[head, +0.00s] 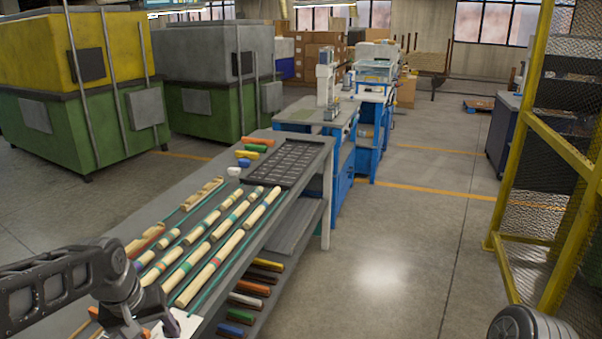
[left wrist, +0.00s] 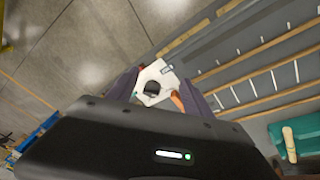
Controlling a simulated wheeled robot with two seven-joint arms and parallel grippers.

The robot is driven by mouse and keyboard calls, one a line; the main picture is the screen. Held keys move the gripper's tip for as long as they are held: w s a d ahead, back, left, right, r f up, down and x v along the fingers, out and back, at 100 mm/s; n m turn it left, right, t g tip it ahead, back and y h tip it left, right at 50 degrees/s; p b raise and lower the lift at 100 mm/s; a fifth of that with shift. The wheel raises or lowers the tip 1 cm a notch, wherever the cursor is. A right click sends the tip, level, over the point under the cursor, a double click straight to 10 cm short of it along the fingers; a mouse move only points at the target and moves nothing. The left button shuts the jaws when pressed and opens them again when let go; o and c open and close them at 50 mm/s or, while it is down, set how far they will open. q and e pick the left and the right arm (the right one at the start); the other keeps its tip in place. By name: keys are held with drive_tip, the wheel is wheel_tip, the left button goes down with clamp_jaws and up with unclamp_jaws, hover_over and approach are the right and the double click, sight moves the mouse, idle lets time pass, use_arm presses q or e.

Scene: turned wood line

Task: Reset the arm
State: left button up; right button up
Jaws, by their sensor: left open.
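My left arm comes in from the left in the head view, over the near end of the grey workbench (head: 111,217). My left gripper (head: 150,326) is at the bottom edge, close to a white plate-like piece (head: 184,324). In the left wrist view the left gripper (left wrist: 158,84) has its two dark fingers spread apart. The white piece (left wrist: 150,72), with a dark round spot, shows between and beyond them. I cannot tell whether the fingers touch it. My right gripper is not in view.
Rows of turned wooden pieces (head: 213,267) with coloured bands lie along the bench. A dark compartment tray (head: 288,163) sits at its far end, beside several coloured pieces (head: 255,148). A yellow-framed mesh rack (head: 528,130) stands at right. The floor between is clear.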

use_arm(q)
drive_tip(key=w+d+f+m+t+h, duration=0.2)
drive_tip(key=w+d+f, duration=0.2)
drive_tip(key=d+f, duration=0.55)
drive_tip(key=s+d+f, duration=0.2)
drive_tip(key=d+f, duration=0.1)
drive_tip(key=f, duration=0.3)
drive_tip(key=s+d+f, duration=0.2)
drive_tip(key=d+f, duration=0.1)
drive_tip(key=f, duration=0.3)
drive_tip(key=s+d+f+g, duration=0.2)
drive_tip(key=s+d+f, duration=0.2)
drive_tip(key=s, duration=0.6)
drive_tip(key=s+d+f+g+h, duration=0.1)
drive_tip(key=s+d+f, duration=0.3)
drive_tip(key=s+f, duration=0.5)
drive_tip(key=shift+s+f+m+g+h, duration=0.3)
drive_tip(key=shift+s+g, duration=0.4)
drive_tip(key=shift+a, duration=0.1)
